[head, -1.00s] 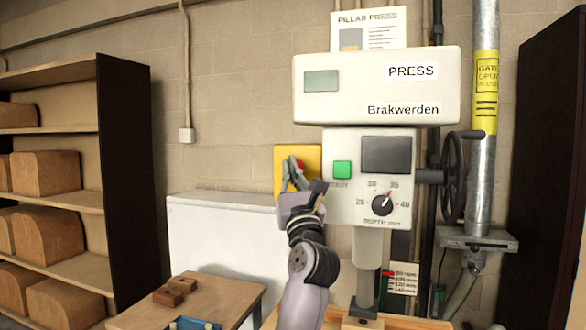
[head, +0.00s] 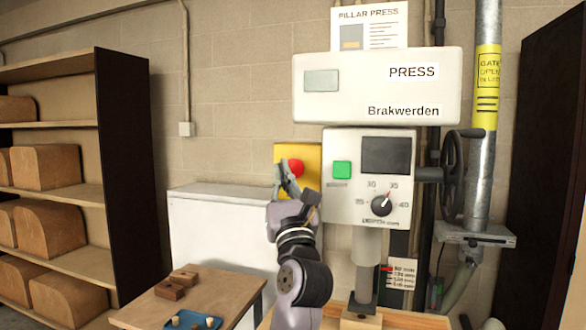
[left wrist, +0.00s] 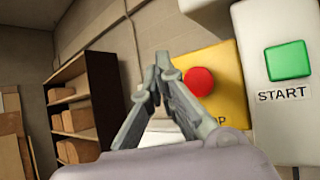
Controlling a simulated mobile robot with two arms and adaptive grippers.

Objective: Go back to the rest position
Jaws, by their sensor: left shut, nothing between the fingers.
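My left gripper (head: 287,180) is in front of the press, over the lower left part of the yellow plate with the red stop button (head: 297,168). Its fingers are shut with nothing between them. In the left wrist view the fingertips (left wrist: 162,62) meet just left of the red button (left wrist: 199,81); whether they touch the plate I cannot tell. The green START button (left wrist: 289,61) is further right, and it shows in the head view too (head: 342,170). The press (head: 366,205) has a depth dial (head: 381,205) with its pointer near 35. My right gripper is not in view.
A shelf (head: 85,260) with wooden forms stands at the left. A handwheel (head: 452,175) and a grey pipe (head: 483,150) are right of the press.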

